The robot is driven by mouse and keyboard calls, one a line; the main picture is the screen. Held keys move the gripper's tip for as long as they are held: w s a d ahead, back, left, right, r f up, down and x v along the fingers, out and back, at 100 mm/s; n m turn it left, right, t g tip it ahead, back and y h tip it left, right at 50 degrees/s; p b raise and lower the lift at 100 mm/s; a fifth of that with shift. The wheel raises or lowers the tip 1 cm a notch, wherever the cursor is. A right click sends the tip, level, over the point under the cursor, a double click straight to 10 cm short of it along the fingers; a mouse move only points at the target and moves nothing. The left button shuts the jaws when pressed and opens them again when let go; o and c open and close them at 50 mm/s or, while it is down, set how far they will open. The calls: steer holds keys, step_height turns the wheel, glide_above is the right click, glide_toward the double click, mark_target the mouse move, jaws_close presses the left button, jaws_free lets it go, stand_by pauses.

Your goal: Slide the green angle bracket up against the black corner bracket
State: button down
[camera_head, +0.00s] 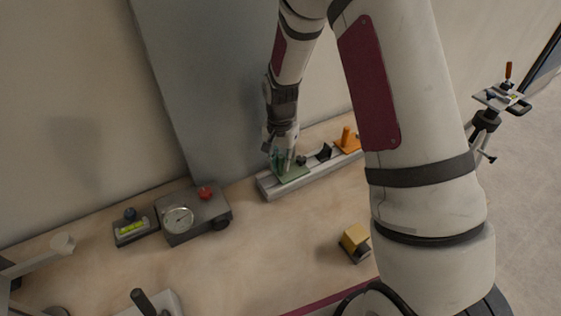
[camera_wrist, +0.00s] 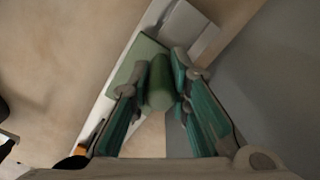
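The green angle bracket (camera_head: 294,176) has a flat plate lying on a grey rail (camera_head: 270,188) and an upright green post. In the wrist view, its plate (camera_wrist: 137,57) and rounded post (camera_wrist: 160,85) show. My gripper (camera_head: 284,158) is over the plate; its teal fingers (camera_wrist: 161,84) are on both sides of the post and appear closed on it. The black corner bracket (camera_head: 323,152) stands on the rail to the right of the green bracket, with a visible gap between them.
An orange block with a peg (camera_head: 347,141) is on the rail beyond the black bracket. A grey gauge box (camera_head: 196,213) stands left of the rail, with a level (camera_head: 135,229) beside it. A yellow block (camera_head: 355,240) is in front. The tabletop between is clear.

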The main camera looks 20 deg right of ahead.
steer(key=d, duration=0.3)
steer(key=w+d+b, duration=0.1)
steer(key=d, duration=0.2)
steer(key=w+d+b, duration=0.1)
steer(key=d, duration=0.2)
steer(key=shift+d, duration=0.5)
steer(key=c, duration=1.5)
jaws_free()
steer(key=shift+w, duration=0.1)
step_height(320, 180, up, 12)
steer(key=shift+r, duration=0.1)
